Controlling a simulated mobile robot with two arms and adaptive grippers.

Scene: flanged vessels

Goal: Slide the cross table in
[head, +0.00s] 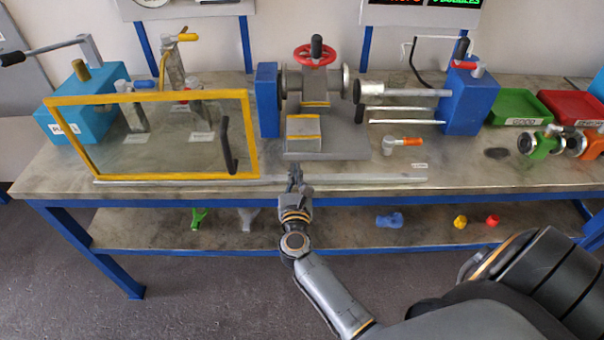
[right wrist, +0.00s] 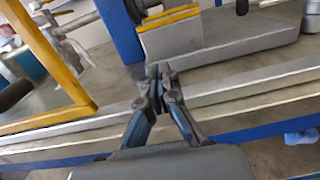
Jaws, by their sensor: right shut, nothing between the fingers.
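The cross table (head: 328,147) is a grey slab at the middle of the bench, with a yellow-striped block (head: 303,130) on it. A red handwheel (head: 316,54) with a black knob stands behind it. My right gripper (head: 294,172) is shut and empty, just in front of the cross table's front edge. In the right wrist view the closed fingertips (right wrist: 158,72) are close to the slab's near left corner (right wrist: 150,68); I cannot tell whether they touch it. My left gripper is not in view.
A yellow-framed clear guard (head: 256,140) with a black handle stands left of the cross table. A metal rail (head: 385,180) runs along the bench front. A blue tailstock-like block (head: 470,100) with rods is at right, with green (head: 519,106) and red (head: 572,106) trays beyond.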

